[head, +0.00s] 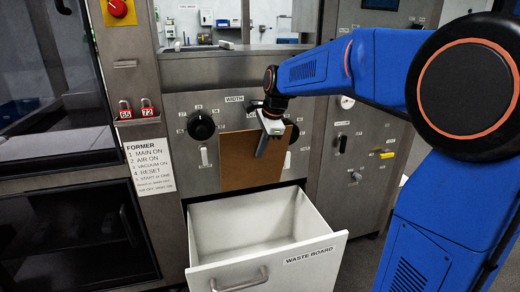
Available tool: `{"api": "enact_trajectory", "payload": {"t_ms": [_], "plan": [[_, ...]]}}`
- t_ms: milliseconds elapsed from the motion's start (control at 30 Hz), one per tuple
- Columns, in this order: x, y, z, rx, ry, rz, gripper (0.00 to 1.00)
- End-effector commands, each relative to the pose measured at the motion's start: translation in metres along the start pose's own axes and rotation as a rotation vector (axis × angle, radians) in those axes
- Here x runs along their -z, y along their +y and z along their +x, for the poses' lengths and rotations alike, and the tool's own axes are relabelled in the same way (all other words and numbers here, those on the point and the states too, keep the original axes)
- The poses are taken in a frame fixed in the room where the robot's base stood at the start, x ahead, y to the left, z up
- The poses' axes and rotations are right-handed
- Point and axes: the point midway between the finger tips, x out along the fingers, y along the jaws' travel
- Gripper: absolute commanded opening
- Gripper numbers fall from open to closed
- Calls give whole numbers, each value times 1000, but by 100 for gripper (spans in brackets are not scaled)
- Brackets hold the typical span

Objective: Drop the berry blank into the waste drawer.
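The berry blank (236,160) is a flat brown board, hanging upright above the waste drawer. No print shows on the side facing me. My gripper (263,146) is at the blank's upper right part, with one grey finger in front of it, and appears shut on it. The other finger is hidden behind the board. The waste drawer (315,262) is white, pulled open and labelled WASTE BOARD. Its visible inside looks empty. The blank's lower edge is near the drawer's back rim in the picture; the exact gap is hard to tell.
The grey machine panel behind has a WIDTH knob (201,126), and a second knob is partly hidden by the blank. Two red padlocks (147,109) hang at left above a FORMER instruction sheet (150,165). A yellow handle (387,155) sits on the right panel.

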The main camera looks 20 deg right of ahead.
Motion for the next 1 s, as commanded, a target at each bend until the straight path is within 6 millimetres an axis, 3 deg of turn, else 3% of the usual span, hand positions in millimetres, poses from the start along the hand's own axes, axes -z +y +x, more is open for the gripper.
{"api": "enact_trajectory", "payload": {"t_ms": [1000], "plan": [[18,27,110,-2,0,0,0]]}}
